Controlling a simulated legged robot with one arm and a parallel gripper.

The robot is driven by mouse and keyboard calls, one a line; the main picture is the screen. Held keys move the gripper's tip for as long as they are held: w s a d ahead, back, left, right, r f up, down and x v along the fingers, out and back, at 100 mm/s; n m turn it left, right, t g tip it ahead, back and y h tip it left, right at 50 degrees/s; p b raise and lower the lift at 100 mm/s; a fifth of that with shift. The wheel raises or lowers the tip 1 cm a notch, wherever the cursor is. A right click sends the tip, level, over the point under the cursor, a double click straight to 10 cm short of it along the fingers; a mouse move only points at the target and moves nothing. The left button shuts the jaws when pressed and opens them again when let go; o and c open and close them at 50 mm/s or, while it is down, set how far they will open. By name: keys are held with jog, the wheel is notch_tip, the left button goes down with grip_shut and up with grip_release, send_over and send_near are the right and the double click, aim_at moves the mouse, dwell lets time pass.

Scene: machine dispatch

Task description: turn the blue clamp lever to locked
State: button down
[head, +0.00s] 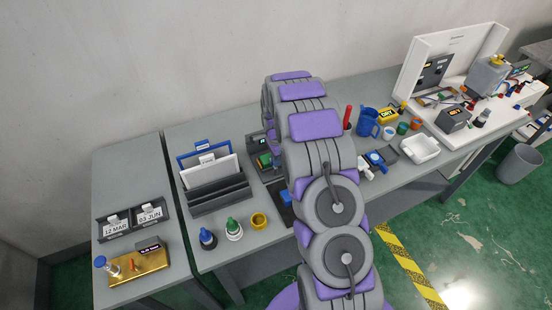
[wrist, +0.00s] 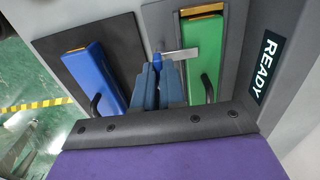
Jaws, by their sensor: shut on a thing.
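In the wrist view, my gripper (wrist: 157,72) is shut, with its blue-grey fingertips on the small blue clamp lever (wrist: 157,60). Only the lever's top shows between the fingertips; the rest is hidden. A flat grey metal bar (wrist: 182,53) reaches right from beside the lever. A large blue block (wrist: 94,76) lies left of my gripper and a green block (wrist: 203,62) right of it. In the head view my arm covers my gripper and the lever; part of a dark fixture with green (head: 264,160) shows beside the arm.
A READY label (wrist: 264,67) is on the dark panel at right. In the head view, a file rack (head: 218,192), bottles and a yellow cup (head: 259,221) stand left of my arm. A blue jug (head: 367,122) and a white tray (head: 420,149) stand right of it.

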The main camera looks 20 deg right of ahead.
jog(key=shift+w, duration=0.1)
jog(key=c, duration=1.2)
grip_release()
jog(key=shift+r, duration=0.15)
notch_tip(320, 180, up, 17)
